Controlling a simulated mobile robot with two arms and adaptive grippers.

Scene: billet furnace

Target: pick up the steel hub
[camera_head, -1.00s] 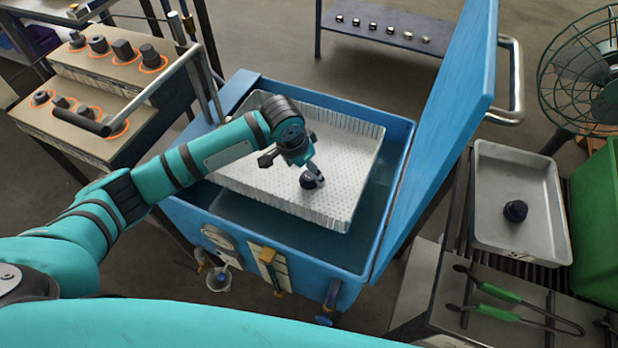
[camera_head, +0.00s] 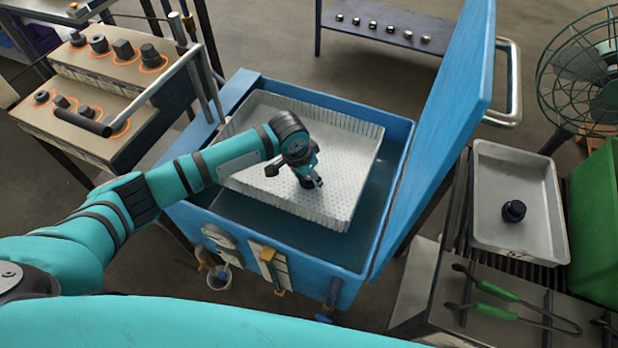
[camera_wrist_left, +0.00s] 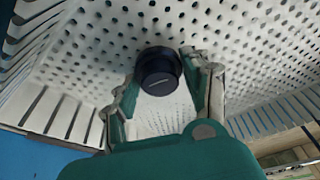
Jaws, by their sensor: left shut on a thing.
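The steel hub (camera_wrist_left: 158,70) is a dark, short round piece over the perforated floor of the white basket (camera_head: 262,180). In the left wrist view it sits between the two fingertips of my left gripper (camera_wrist_left: 160,80), which is shut on it. In the head view my left gripper (camera_head: 312,182) reaches down into the basket and mostly hides the hub. I cannot tell whether the hub still touches the basket floor. My right gripper is not in view.
The basket stands in a blue tank (camera_head: 300,255) with its lid (camera_head: 440,130) raised on the right. A metal tray (camera_head: 490,175) at right holds another dark hub (camera_head: 514,211). Tongs (camera_head: 500,305) lie below it. Dark parts stand on a stepped rack (camera_head: 75,135) at left.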

